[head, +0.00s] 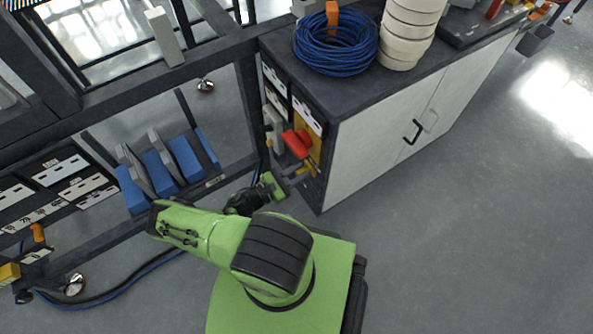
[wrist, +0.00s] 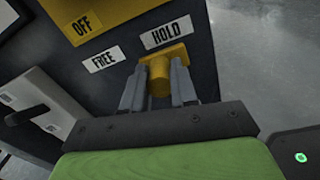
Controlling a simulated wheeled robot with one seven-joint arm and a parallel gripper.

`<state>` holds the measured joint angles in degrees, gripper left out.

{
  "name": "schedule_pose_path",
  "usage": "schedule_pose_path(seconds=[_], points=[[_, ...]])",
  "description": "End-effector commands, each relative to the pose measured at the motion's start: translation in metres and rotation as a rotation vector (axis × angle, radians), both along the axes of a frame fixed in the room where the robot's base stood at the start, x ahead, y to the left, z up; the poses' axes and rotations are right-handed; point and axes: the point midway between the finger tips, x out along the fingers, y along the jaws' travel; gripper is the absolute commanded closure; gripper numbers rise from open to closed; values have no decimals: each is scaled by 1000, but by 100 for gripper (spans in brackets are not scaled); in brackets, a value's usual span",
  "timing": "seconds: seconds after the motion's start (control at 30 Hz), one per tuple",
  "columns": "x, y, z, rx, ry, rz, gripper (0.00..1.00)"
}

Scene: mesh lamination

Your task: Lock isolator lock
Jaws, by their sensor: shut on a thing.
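The yellow isolator lock (wrist: 160,82) is in the middle of the wrist view, a round knob with a wider yellow piece behind it. It sits just below the HOLD label (wrist: 166,34); the FREE label (wrist: 103,59) is to its left. My gripper (wrist: 158,88) has its two grey fingers on either side of the knob, shut on it. In the head view my gripper (head: 290,181) reaches the cabinet's end face, just below the red isolator handle (head: 296,143) on its yellow plate (head: 314,147). The fingertips are too small there to make out.
A yellow plate marked OFF (wrist: 83,28) is at upper left in the wrist view, with a grey box with a black lever (wrist: 22,116) at left. The white-doored cabinet (head: 375,140) carries a blue cable coil (head: 337,50). Open floor (head: 450,240) lies at right.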

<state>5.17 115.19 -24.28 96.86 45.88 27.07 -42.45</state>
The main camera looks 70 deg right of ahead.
Motion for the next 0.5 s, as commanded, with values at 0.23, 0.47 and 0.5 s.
schedule_pose_path(seconds=[0.23, 0.47, 0.5], points=[[-6, 4, -1, 8, 11, -20, 57], [-4, 3, -1, 6, 8, -14, 47], [-4, 3, -1, 6, 8, -14, 47]])
